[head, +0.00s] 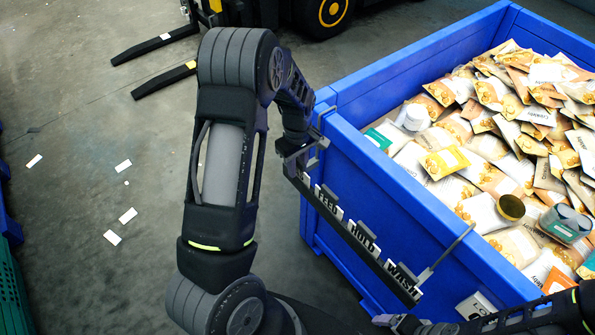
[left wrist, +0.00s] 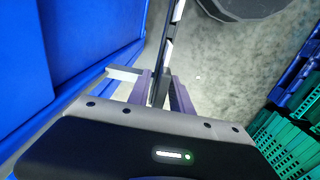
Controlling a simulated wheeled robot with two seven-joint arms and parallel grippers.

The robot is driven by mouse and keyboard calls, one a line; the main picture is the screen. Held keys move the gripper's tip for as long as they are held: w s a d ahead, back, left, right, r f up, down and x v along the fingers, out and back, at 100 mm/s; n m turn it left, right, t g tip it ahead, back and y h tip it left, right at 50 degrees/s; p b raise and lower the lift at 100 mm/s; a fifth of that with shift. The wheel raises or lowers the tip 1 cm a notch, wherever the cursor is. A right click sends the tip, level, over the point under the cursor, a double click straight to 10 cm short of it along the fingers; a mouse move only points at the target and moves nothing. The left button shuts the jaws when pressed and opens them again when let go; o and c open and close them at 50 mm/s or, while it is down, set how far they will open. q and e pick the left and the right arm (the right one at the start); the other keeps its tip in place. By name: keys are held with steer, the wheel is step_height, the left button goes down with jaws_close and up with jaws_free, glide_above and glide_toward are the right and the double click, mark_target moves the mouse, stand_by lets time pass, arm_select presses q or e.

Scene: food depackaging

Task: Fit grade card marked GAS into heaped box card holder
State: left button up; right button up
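A dark card rack (head: 352,238) runs slantwise along the outside of the blue box wall. It carries white cards reading FEED (head: 328,201), HOLD (head: 365,238) and WASH (head: 402,278). My left gripper (head: 300,158) is at the rack's upper end and partly covers it; no full GAS marking is readable there. In the left wrist view the fingers (left wrist: 160,92) stand apart on either side of the dark rack bar (left wrist: 158,62). A small white square plate (head: 475,306) shows at the box's near side; I cannot tell if it is the holder. My right gripper (head: 402,323) is small and partly cut off.
The big blue box (head: 385,185) is heaped with food packets, jars and tins. A thin grey rod (head: 447,252) slants up near the rack's lower end. A forklift (head: 290,15) stands behind. White slips (head: 112,238) lie on the floor. Green crates (left wrist: 285,145) stand right in the wrist view.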

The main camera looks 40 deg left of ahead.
arm_select(q)
jaws_close()
stand_by(0.5)
step_height(320, 180, up, 10)
steer(key=shift+b, duration=0.65)
